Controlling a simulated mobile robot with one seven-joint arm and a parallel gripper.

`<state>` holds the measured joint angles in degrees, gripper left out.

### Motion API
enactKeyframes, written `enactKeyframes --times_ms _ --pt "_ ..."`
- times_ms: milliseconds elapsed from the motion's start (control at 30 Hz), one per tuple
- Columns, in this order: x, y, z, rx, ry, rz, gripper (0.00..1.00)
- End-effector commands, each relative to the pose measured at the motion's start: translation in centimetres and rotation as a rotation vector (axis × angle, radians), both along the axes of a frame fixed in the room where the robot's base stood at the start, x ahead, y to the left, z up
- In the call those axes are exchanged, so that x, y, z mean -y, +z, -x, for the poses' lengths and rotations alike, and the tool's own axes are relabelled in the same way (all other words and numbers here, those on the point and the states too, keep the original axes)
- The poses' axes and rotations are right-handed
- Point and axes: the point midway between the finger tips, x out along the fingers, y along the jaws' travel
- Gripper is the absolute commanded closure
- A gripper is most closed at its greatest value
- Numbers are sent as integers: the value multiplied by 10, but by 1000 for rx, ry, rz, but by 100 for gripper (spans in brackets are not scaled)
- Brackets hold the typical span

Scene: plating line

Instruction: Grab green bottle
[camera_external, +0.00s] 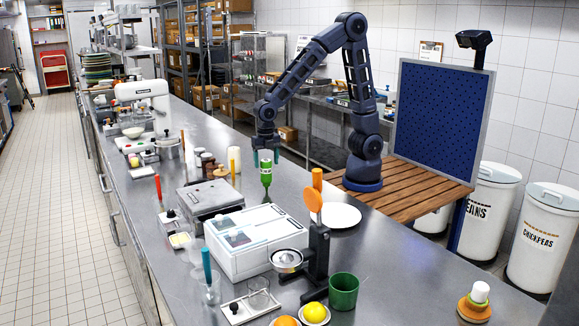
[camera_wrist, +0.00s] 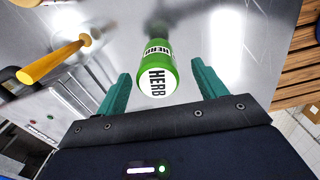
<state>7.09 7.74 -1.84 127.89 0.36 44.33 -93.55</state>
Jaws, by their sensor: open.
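The green bottle (camera_external: 266,174) stands on the metal counter in the external view, with a white upper part and label. My gripper (camera_external: 265,157) is above it, pointing down, with its teal fingers around the bottle's top. In the wrist view the green bottle (camera_wrist: 157,70) shows a white face reading "HERB". It lies between the two open teal fingers of my gripper (camera_wrist: 162,88), with a visible gap on each side. I cannot tell how far down the bottle the fingertips reach.
A grey box (camera_external: 210,197), a white machine (camera_external: 255,240) and a white plate (camera_external: 341,215) stand on the counter nearby. A wooden slatted surface (camera_external: 420,200) is under my base.

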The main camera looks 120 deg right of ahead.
Motion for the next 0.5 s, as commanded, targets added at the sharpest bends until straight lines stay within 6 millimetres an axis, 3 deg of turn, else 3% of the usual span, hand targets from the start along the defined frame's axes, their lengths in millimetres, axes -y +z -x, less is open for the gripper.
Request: enactKeyframes --times_ms 300,500 --pt "-1 -40 -2 -4 0 0 30" --pt "-1 -49 -3 -2 -1 0 30"
